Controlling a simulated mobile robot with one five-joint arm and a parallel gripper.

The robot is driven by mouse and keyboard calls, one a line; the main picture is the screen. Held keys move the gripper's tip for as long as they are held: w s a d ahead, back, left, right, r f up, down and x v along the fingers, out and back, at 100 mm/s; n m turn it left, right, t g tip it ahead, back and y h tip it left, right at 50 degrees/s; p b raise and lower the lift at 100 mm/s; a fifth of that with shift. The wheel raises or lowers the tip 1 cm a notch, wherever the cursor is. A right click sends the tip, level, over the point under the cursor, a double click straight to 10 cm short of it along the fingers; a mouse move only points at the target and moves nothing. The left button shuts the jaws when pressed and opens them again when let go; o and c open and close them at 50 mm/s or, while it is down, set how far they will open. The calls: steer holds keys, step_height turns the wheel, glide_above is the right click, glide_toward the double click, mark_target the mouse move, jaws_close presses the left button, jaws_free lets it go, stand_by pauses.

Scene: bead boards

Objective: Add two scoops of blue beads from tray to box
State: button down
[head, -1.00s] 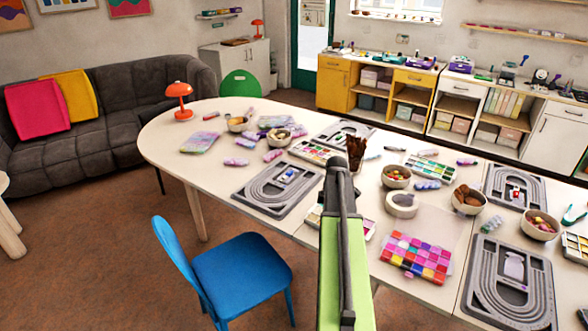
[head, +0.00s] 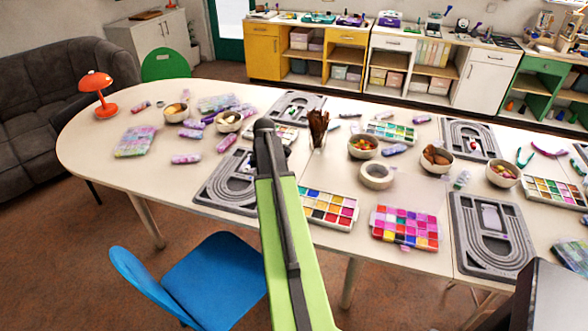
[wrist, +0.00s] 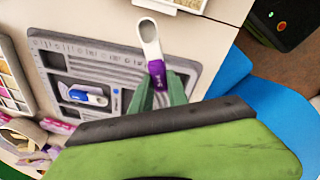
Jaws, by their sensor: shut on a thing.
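My gripper (wrist: 161,92) is shut on a scoop (wrist: 150,42) with a purple handle and a pale bowl, seen in the wrist view. The scoop's bowl points away from the gripper, over the table beside a grey bead board (wrist: 70,48). In the head view my arm hides the gripper and scoop. Trays of coloured beads lie on the table: one right of my arm (head: 328,207), one further back (head: 390,132), one at the right (head: 553,191). A pink-edged compartment box (head: 405,228) sits near the front edge. I cannot tell which holds the blue beads.
A blue-and-white item (wrist: 88,96) lies on the bead board. A blue chair (head: 213,281) stands at the front edge. The table's left end is clearer.

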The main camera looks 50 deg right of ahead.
steer(key=s+d+m+t+b, duration=0.1)
steer(key=s+d+m, duration=0.1)
steer(key=s+d, duration=0.1)
steer(key=s+d+m+t+b, duration=0.2)
steer(key=s+d, duration=0.1)
steer(key=d, duration=0.1)
steer(key=s+d+f+m+t+b, duration=0.1)
steer(key=s+d+t+b, duration=0.1)
steer(key=s+d, duration=0.1)
steer(key=shift+s+d+m+y, duration=0.2)
steer(key=shift+d+m+y, duration=0.15)
steer(key=shift+d, duration=0.35)
steer(key=shift+s+f+b, duration=0.15)
steer(key=shift+f+b, duration=0.45)
steer(key=shift+s+f+b, duration=0.15)
steer(key=shift+f+b, duration=0.4)
steer(key=shift+f, duration=0.05)
steer(key=shift+d, duration=0.1)
step_height(320, 180, up, 8)
steer(key=p, duration=0.8)
steer(key=shift+r, duration=0.15)
